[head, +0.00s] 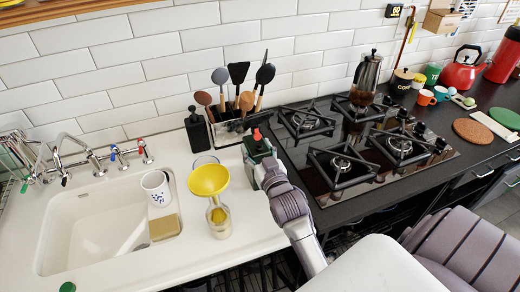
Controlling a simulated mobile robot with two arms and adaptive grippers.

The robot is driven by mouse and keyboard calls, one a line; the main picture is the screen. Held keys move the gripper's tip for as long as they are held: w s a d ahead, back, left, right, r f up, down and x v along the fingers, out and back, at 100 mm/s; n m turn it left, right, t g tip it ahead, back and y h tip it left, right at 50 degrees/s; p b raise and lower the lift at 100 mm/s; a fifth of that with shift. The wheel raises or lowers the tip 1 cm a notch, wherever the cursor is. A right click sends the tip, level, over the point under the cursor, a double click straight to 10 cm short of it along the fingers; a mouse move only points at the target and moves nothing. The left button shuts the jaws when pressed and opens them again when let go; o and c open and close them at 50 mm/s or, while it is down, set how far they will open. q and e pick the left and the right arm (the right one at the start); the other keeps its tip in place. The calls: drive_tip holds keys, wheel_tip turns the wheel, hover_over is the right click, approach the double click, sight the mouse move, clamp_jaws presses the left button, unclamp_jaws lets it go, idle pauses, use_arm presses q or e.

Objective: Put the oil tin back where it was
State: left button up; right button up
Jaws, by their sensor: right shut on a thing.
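The oil tin (256,147) is dark green with a red cap and is upright at the right end of the white counter, beside the hob's left edge. My right gripper (262,163) is shut on it from the front and hides its lower part. I cannot tell whether the tin's base touches the counter. My left gripper is not in view.
A glass bottle (219,222) with a yellow funnel (209,180) stands left of my gripper. A black soap bottle (196,131) and a utensil holder (232,126) stand behind. The gas hob (340,190) is to the right; the sink (95,235) is left.

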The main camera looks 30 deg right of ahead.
drive_tip(key=shift+f, duration=0.1)
drive_tip(key=o, duration=1.5)
drive_tip(key=shift+f, duration=0.1)
drive_tip(key=v, duration=0.4)
drive_tip(key=b+v, duration=0.1)
drive_tip(key=v, duration=0.7)
drive_tip(key=shift+a+r, duration=0.1)
drive_tip(key=shift+r, duration=0.2)
